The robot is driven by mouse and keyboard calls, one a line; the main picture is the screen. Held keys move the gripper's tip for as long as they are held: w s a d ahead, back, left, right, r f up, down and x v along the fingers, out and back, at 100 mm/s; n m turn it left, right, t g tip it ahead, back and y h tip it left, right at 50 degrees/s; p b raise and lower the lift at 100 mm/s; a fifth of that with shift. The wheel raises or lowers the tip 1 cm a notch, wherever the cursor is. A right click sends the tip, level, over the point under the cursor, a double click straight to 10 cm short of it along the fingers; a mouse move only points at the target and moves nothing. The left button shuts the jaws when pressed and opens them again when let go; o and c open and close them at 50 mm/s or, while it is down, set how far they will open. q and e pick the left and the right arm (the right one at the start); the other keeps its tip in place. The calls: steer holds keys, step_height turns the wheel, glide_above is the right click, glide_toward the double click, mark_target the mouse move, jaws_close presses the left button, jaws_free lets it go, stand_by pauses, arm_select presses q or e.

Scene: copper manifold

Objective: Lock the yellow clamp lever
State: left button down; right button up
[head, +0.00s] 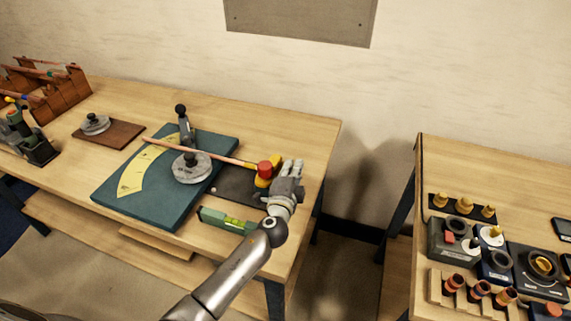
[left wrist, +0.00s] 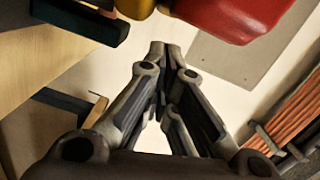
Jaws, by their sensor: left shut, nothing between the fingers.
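The yellow clamp lever (head: 262,184) is at the right end of the dark plate beside the teal board, with a red knob-like part (head: 265,168) at it. A copper pipe (head: 205,151) runs from the upper left over the board to this clamp. My left gripper (head: 291,168) is just right of the clamp, fingers shut and empty. In the left wrist view its closed fingertips (left wrist: 157,50) point up, just below the yellow part (left wrist: 135,7) and the large red part (left wrist: 235,14). I cannot tell whether they touch. My right gripper is not in view.
The teal board (head: 165,211) carries a yellow angle scale (head: 140,175), a grey disc (head: 192,168) and an upright black-knobbed handle (head: 184,122). A green level (head: 228,220) lies near the front edge. A second bench (head: 430,160) with fittings stands right, across a gap.

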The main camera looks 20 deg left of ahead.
mark_target(282, 164)
arm_select(q)
steer(key=shift+w+a+f, duration=0.1)
steer(key=shift+a, duration=1.15)
steer(key=shift+w+a+f+n+y+b, duration=0.25)
steer(key=shift+a+n+y+b, duration=0.25)
steer(key=shift+y+b, duration=0.6)
steer(key=shift+b, duration=0.1)
steer(key=shift+w+n+y, duration=0.1)
steer(key=shift+n+y, duration=0.2)
steer(key=shift+a+r+g, duration=0.1)
steer(key=shift+a+g, duration=0.1)
steer(key=shift+g, duration=0.1)
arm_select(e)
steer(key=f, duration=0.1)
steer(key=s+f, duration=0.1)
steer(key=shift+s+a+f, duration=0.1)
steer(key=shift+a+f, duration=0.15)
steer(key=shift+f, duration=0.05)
